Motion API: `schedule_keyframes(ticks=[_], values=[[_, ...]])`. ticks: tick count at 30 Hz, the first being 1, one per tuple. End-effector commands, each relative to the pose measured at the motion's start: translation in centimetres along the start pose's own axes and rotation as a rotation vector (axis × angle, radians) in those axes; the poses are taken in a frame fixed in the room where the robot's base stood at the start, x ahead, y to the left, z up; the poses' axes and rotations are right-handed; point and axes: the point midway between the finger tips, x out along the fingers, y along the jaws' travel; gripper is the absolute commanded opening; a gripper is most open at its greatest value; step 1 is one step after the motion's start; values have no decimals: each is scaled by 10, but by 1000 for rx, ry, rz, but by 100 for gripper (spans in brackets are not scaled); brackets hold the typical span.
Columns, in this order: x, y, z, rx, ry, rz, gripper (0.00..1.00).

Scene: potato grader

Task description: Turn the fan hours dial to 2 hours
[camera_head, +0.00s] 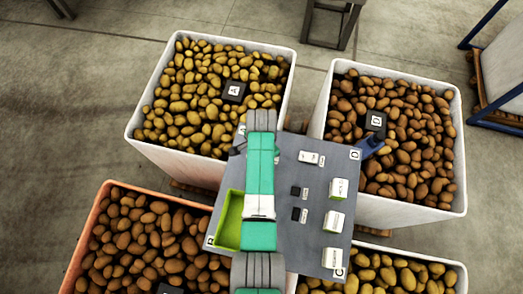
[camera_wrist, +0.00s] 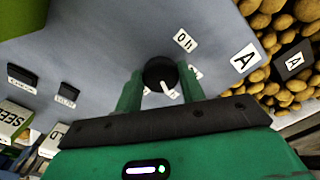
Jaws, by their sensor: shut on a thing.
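The fan hours dial (camera_wrist: 158,70) is a round black knob with a white pointer, on the grey panel (camera_wrist: 95,45) in the wrist view. My gripper (camera_wrist: 160,82) has its two green fingers closed on either side of the dial. The white pointer (camera_wrist: 168,89) shows between the fingers, slanting toward the lower right. A white label (camera_wrist: 185,40) that seems to read "0 h" lies above right of the dial. Another label is partly hidden behind the right finger, so I cannot read it. In the head view my arm covers the dial; the panel (camera_head: 285,180) shows around it.
Potato bins stand around the panel: A (camera_head: 160,153), D (camera_head: 400,212), and the orange-rimmed one (camera_head: 85,235). A green tray (camera_head: 221,235) is left of my arm. White labelled blocks (camera_head: 334,221) and small black switches (camera_head: 296,191) sit to the right.

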Motion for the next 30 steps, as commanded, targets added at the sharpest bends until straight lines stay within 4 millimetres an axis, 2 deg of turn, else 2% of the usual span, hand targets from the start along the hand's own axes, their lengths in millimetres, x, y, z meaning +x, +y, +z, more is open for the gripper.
schedule_keyframes(ticks=[21, 30], values=[[-2, 2, -1, -623, -1, 1, 16], [-1, 2, -2, -834, 0, -1, 16]])
